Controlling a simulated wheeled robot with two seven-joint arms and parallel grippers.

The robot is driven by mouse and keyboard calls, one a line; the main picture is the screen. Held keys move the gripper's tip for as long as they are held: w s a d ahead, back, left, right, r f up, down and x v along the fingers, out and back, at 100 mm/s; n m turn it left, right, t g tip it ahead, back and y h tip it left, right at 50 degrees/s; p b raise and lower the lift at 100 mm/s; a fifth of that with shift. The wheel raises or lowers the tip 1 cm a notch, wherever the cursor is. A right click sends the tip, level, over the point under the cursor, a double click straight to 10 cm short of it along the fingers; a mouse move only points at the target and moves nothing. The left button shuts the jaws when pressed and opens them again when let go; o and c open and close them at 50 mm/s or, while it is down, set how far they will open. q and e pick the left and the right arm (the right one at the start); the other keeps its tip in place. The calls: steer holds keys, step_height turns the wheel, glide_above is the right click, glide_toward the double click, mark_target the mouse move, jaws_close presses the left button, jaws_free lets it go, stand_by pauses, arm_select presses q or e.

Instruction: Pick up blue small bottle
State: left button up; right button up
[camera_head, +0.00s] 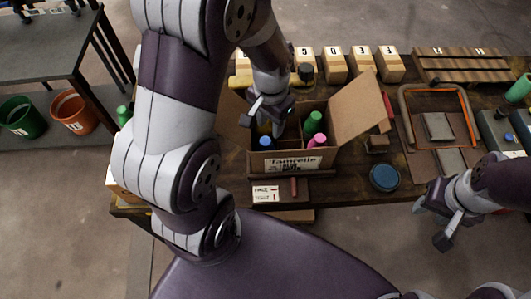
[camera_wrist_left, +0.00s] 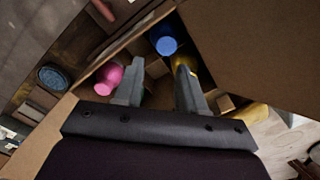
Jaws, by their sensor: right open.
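A blue bottle (camera_head: 266,141) stands in an open cardboard box (camera_head: 285,162), near its front left corner. It also shows in the left wrist view (camera_wrist_left: 163,42), just beyond my fingertips, with its lower part hidden. My left gripper (camera_head: 270,118) reaches down over the box. In the left wrist view its fingers (camera_wrist_left: 157,75) are apart with no bottle between them. My right gripper (camera_head: 442,218) is open and empty, in front of the table's right side.
A pink bottle (camera_wrist_left: 108,78) and a yellow item (camera_wrist_left: 183,63) sit close to the left fingers. A green bottle (camera_head: 313,120) stands in the box. The raised cardboard flap (camera_head: 355,106) is at the right. A blue round lid (camera_head: 385,177) lies on the table.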

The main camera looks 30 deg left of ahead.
mark_target(265, 140)
arm_select(q)
steer(key=f, duration=0.4)
steer(key=a+f, duration=0.1)
steer(key=f, duration=0.1)
steer(key=shift+s+f, duration=0.35)
steer(key=shift+f, duration=0.2)
jaws_close()
